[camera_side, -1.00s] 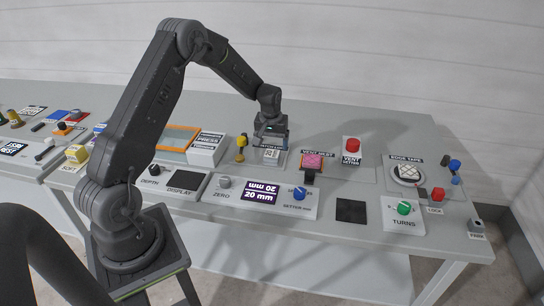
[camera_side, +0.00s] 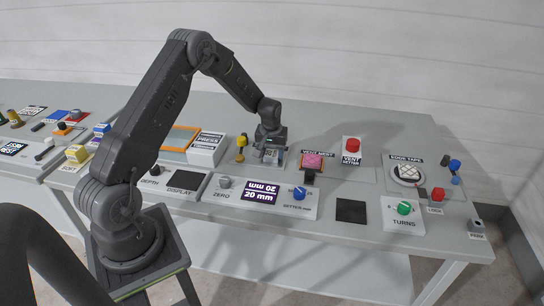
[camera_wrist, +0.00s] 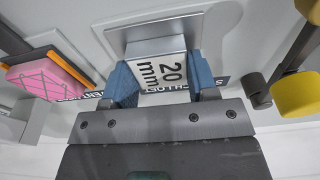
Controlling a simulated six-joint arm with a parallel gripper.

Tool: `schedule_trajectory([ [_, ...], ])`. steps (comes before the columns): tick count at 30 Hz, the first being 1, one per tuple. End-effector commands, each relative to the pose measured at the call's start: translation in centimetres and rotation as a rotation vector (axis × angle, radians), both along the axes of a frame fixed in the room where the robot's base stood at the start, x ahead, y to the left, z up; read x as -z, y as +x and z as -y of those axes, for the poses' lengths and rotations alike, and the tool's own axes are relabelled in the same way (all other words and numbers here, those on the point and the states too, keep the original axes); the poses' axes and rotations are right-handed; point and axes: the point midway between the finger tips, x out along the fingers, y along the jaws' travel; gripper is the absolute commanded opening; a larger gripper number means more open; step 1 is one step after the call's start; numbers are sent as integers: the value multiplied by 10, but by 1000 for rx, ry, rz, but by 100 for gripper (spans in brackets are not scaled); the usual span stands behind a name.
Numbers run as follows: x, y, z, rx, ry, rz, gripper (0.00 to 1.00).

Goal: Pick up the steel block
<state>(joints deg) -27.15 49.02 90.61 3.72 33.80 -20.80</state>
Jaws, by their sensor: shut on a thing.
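The steel block (camera_wrist: 159,62) is a pale metal piece marked "20 mm", with a wider shiny steel part at its far end in the wrist view. My gripper (camera_wrist: 162,82) has its two blue finger pads against opposite sides of the block, shut on it. In the side view my gripper (camera_side: 269,153) points down over the block's place on the bench, between the yellow knob and the pink pad. There the fingers largely hide the block. I cannot tell whether the block is clear of the surface beneath it.
A yellow knob (camera_side: 241,146) stands close on the left, with a white press box (camera_side: 207,148) beyond it. A pink pad (camera_side: 313,161) and a red vent button (camera_side: 351,145) are on the right. In front lies a panel with a purple display (camera_side: 260,192).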

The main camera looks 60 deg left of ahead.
Motion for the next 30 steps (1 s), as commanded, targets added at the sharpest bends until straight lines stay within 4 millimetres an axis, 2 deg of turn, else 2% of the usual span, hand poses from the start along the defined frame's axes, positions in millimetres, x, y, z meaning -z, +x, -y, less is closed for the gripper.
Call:
schedule_trajectory([
  [1,0,0,0,0,0,0,39],
  [10,-1,1,0,0,1,2,11],
  [20,-8,1,0,0,1,3,11],
  [23,-20,1,0,-1,2,5,11],
  [27,-47,-1,-2,-2,3,5,11],
  [30,-59,-23,-18,-6,3,3,11],
])
